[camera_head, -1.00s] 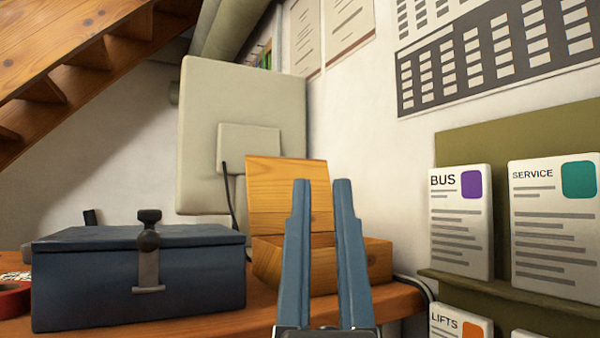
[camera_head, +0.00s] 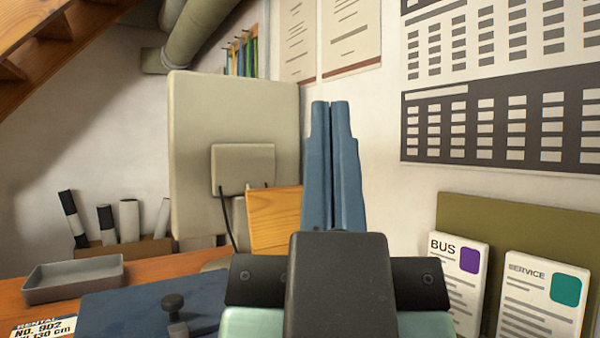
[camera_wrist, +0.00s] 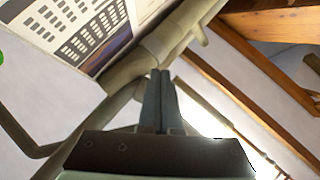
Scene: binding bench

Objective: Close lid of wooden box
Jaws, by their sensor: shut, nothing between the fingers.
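The wooden box shows only its raised lid (camera_head: 272,220) in the head view, standing up in front of the pale grey panel. The box body is hidden behind my gripper and wrist. My gripper (camera_head: 330,105) is shut and empty, its blue fingers together and pointing up, in front of and just right of the lid in the picture. Whether it touches the lid cannot be told. In the wrist view my gripper (camera_wrist: 161,72) points toward the upper wall and pipes, and the box is not visible there.
The grey panel (camera_head: 200,130) rises at the back. Leaflets (camera_head: 455,270) stand at the right wall.

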